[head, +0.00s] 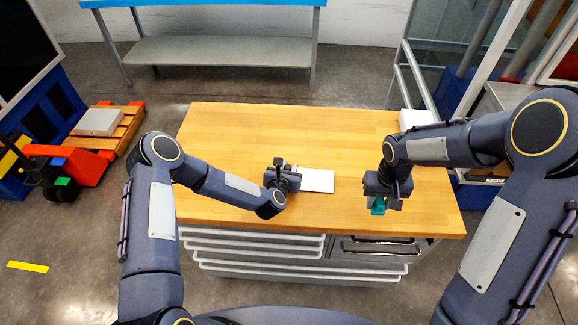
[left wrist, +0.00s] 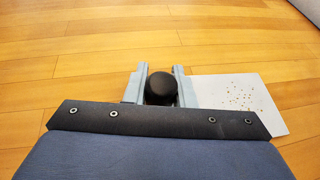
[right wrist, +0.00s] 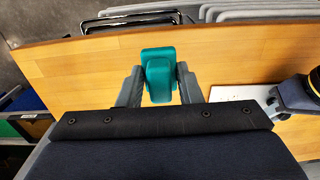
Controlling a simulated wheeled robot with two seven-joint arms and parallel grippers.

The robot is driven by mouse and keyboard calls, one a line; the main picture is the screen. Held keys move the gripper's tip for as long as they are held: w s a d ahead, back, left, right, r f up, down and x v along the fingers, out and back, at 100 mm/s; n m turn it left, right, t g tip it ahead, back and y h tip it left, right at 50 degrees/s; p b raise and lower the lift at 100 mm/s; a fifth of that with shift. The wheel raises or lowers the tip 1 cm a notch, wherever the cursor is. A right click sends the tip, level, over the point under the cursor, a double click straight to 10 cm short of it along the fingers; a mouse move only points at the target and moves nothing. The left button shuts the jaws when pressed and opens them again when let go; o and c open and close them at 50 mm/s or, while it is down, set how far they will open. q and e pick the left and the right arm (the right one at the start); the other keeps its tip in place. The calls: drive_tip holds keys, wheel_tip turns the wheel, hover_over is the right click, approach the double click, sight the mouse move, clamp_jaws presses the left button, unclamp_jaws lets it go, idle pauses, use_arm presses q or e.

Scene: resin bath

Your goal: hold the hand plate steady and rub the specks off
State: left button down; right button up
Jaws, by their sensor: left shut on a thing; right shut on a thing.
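The hand plate (head: 318,181) is a white flat plate lying on the wooden table. In the left wrist view the plate (left wrist: 240,98) carries a patch of small brown specks. My left gripper (head: 285,166) is shut on a round black knob (left wrist: 161,88) at the plate's left end. My right gripper (head: 382,207) is shut on a teal block-like tool (right wrist: 158,75) near the table's front edge, to the right of the plate and apart from it. The plate also shows at the right of the right wrist view (right wrist: 240,94). Whether the tool touches the table is unclear.
The wooden table (head: 230,130) is mostly bare, with free room behind and between the grippers. A white box-like thing (head: 416,120) stands at its back right corner. Drawers (head: 250,245) with handles are below the front edge.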

use_arm(q)
drive_tip(key=shift+f, duration=0.15)
idle(0.4)
drive_tip(key=c, duration=1.2)
unclamp_jaws()
drive_tip(key=c, duration=0.8)
